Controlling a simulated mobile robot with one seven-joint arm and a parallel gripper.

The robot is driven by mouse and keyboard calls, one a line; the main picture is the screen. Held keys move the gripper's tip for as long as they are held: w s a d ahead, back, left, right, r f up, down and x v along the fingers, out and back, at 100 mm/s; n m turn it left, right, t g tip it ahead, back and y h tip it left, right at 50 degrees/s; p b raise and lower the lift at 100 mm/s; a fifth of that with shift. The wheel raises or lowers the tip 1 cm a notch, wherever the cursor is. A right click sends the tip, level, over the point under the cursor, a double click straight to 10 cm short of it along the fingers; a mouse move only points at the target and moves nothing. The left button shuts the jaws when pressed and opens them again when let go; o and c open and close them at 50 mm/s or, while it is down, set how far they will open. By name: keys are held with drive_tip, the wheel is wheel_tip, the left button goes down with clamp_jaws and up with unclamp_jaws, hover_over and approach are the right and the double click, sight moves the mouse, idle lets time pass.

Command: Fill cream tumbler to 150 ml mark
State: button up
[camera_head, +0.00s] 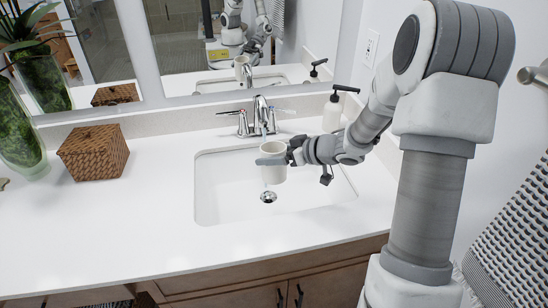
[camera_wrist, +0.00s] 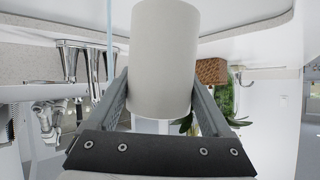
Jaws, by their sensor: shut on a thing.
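The cream tumbler (camera_head: 271,172) is upright over the sink, just in front of the faucet (camera_head: 262,108). My gripper (camera_head: 274,161) is shut on its sides; the grip also shows in the wrist view (camera_wrist: 163,95), where the tumbler (camera_wrist: 163,55) fills the middle between both fingers. A thin pale-blue water stream (camera_wrist: 109,35) runs beside the tumbler in the wrist view, near the faucet (camera_wrist: 90,62). In the head view the stream drops from the spout behind the tumbler. I cannot tell whether any water enters it. The water level and the 150 ml mark are not visible.
The white sink (camera_head: 225,195) with a dark drain (camera_head: 268,197) lies below the tumbler. A soap dispenser (camera_head: 333,112) stands behind my arm. A woven basket (camera_head: 93,152) and a green vase (camera_head: 18,130) stand at left. The front counter (camera_head: 120,225) is clear.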

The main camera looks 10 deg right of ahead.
drive_tip(key=f+b, duration=0.4)
drive_tip(key=shift+w+f, duration=0.1)
drive_tip(key=shift+w, duration=0.3)
drive_tip(key=shift+w+r+p, duration=0.25)
drive_tip(key=shift+w+p, duration=0.35)
drive_tip(key=shift+w, duration=0.05)
drive_tip(key=shift+w+f+p, duration=0.15)
drive_tip(key=shift+w+p, duration=0.25)
drive_tip(key=shift+w, duration=0.5)
drive_tip(key=w+p, duration=0.6)
drive_tip(key=w, duration=0.3)
drive_tip(key=shift+p, duration=0.4)
idle(3.1)
